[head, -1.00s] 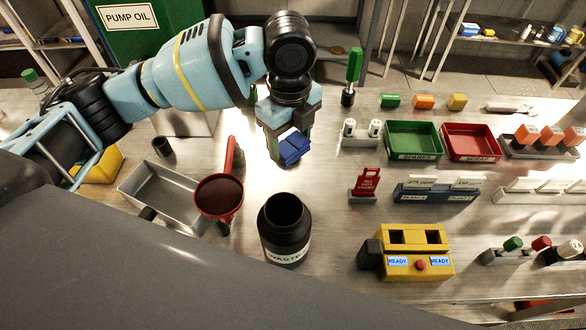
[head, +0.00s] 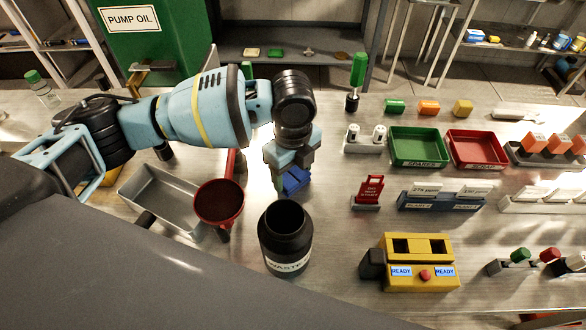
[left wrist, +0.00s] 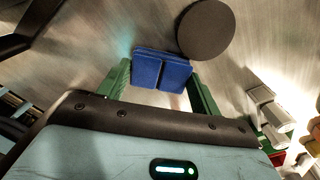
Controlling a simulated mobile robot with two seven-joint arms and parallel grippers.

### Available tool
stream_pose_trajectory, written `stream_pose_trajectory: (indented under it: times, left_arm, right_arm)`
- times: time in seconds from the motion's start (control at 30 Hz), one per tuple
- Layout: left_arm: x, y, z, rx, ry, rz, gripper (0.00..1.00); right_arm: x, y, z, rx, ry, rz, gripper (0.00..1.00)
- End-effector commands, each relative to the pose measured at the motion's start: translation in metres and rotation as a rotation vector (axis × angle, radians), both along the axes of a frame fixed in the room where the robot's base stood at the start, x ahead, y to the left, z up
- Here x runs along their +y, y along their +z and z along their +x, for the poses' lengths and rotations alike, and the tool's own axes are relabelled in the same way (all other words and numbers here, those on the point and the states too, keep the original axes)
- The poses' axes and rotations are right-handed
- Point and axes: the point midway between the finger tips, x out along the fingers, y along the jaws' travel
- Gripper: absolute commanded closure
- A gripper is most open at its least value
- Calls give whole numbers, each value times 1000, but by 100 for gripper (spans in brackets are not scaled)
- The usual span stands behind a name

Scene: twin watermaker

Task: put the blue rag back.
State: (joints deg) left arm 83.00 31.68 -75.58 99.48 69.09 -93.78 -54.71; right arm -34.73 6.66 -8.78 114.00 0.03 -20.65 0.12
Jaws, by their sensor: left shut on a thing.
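The blue rag (head: 295,181) is a small folded blue block in the head view. It also shows in the left wrist view (left wrist: 160,70), between two green fingers. My left gripper (head: 284,176) is shut on the rag and holds it just behind the black WASTE jar (head: 286,240). Whether the rag touches the table is hard to tell. In the left wrist view a dark round shape (left wrist: 206,30) lies beside the rag. My right gripper is not in view.
A red funnel (head: 219,203) and a grey tray (head: 158,205) stand left of the jar. To the right are a yellow READY device (head: 421,273), a red tag stand (head: 369,190), a blue card holder (head: 440,202), a green tray (head: 418,164) and a red tray (head: 475,166).

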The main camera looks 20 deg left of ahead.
Motion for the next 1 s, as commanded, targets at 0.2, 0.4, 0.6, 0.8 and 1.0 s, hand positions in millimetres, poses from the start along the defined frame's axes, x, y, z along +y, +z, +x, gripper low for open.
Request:
stream_pose_trajectory:
  times: [0.2,0.4,0.6,0.8,1.0]
  left_arm:
    - [0,-3,0,0,0,0,58]
    - [0,-3,0,0,0,0,14]
    - [0,-2,0,0,0,0,14]
    - [0,7,0,-2,-1,-1,14]
    - [-1,41,1,-5,-1,-2,14]
  right_arm:
    - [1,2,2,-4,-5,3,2]
    - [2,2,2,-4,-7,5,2]
    - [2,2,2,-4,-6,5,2]
    - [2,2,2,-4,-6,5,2]
    - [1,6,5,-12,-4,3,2]
